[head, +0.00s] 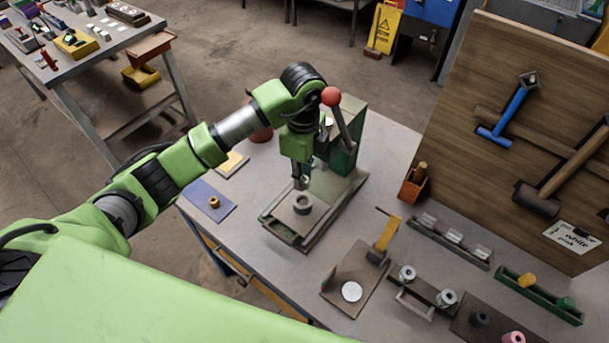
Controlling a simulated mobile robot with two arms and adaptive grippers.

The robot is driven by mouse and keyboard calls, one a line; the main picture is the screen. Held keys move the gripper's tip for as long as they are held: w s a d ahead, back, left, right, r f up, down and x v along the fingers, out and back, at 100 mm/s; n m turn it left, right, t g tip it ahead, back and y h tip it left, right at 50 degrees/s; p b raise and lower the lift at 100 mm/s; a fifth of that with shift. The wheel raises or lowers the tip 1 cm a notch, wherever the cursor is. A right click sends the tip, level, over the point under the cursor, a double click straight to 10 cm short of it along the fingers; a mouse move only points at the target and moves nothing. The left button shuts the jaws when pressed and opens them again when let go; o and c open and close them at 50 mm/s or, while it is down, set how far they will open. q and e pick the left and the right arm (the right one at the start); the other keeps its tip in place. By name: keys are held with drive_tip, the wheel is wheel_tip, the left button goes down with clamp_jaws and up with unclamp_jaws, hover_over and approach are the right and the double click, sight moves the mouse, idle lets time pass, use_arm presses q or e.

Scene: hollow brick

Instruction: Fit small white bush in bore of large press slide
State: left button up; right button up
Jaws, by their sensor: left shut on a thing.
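My left gripper (300,178) points down over the front of the green press. It is shut on a small pale piece, most likely the small white bush; the fingers hide much of it. Just below is a grey ring-shaped part with a dark round bore (303,203), on the press's flat slide bed (287,232). The held piece is above or at the ring's rear edge; I cannot tell whether they touch. The press column (345,150) and its red-knobbed lever (345,125) stand close behind the gripper. My right gripper is not in view.
A blue mat with a brass ring (214,202) lies left of the press. A tool board (520,130) stands behind.

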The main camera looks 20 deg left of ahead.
use_arm(q)
drive_tip(key=shift+a+f+b, duration=0.25)
drive_tip(key=shift+f+b, duration=0.05)
drive_tip(key=shift+f, duration=0.2)
drive_tip(key=shift+a+f, duration=0.1)
drive_tip(key=shift+f, duration=0.3)
drive_tip(key=shift+w+f+b, duration=0.1)
drive_tip(key=shift+f+b, duration=0.25)
drive_tip(key=shift+b, duration=0.2)
drive_tip(key=f+b, duration=0.2)
drive_tip(key=f, duration=0.1)
drive_tip(key=shift+d+f, duration=0.1)
drive_tip(key=shift+d, duration=0.1)
drive_tip(key=shift+a, duration=0.1)
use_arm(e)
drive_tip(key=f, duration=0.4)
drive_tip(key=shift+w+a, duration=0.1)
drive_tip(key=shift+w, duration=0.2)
use_arm(q)
drive_tip(key=shift+f+b, duration=0.15)
drive_tip(key=shift+b, duration=0.15)
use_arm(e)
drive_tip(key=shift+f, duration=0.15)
use_arm(q)
drive_tip(key=shift+f, duration=0.2)
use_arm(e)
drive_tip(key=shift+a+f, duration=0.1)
